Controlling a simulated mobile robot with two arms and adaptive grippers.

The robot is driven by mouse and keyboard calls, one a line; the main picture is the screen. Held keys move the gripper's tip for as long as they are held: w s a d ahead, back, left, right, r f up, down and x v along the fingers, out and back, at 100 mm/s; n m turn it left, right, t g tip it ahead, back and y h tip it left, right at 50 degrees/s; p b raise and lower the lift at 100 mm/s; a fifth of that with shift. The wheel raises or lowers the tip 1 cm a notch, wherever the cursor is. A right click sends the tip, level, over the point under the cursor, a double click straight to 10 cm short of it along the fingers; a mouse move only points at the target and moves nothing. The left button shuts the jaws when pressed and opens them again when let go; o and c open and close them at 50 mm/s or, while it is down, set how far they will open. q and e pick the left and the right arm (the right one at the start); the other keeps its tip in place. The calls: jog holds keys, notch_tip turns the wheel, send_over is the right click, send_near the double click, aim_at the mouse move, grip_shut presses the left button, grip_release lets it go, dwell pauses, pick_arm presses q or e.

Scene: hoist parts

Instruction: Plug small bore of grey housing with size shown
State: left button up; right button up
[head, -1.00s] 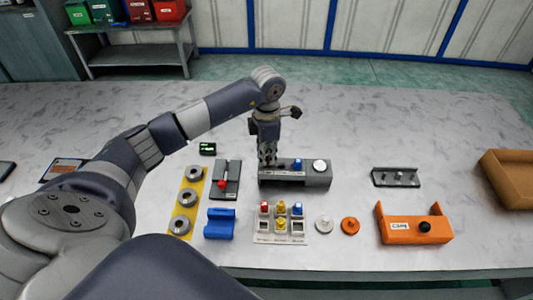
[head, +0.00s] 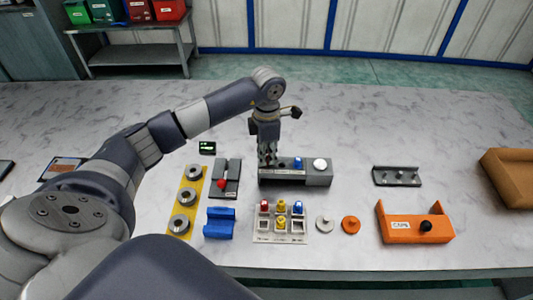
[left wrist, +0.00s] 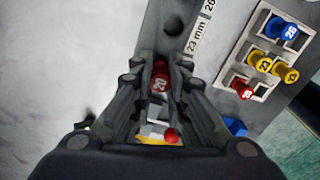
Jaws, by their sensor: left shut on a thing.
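The grey housing (head: 315,181) lies on the table, with a blue plug (head: 297,163) and a white round piece (head: 320,165) at its top. In the left wrist view the housing (left wrist: 179,8) shows a dark round spot and a "23 mm" label beside it. My left gripper (head: 268,162) points down over the housing's left end. It is shut on a red plug (left wrist: 160,77) with a number on its head. The fingers hide the small bore, so I cannot tell whether the plug is in it. My right gripper is not in view.
A white tray (head: 260,238) in front holds red, yellow and blue plugs. A small display (head: 207,148) stands behind left, unreadable. A yellow plate with rings (head: 181,224), a blue block (head: 220,222) and an orange bracket (head: 395,230) stand around. The table behind is clear.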

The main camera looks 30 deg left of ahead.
pick_arm(q)
jog(key=shift+f+b, duration=0.5)
jog(key=shift+f, duration=0.05)
dwell(0.9)
jog(key=shift+f+b, duration=0.25)
jog(key=shift+b, duration=0.3)
dwell(2.4)
dwell(0.3)
jog(key=o, duration=0.8)
jog(key=shift+o, duration=0.2)
jog(key=shift+r+p, duration=2.2)
jog(key=shift+r, duration=1.35)
jog(key=shift+f, duration=0.1)
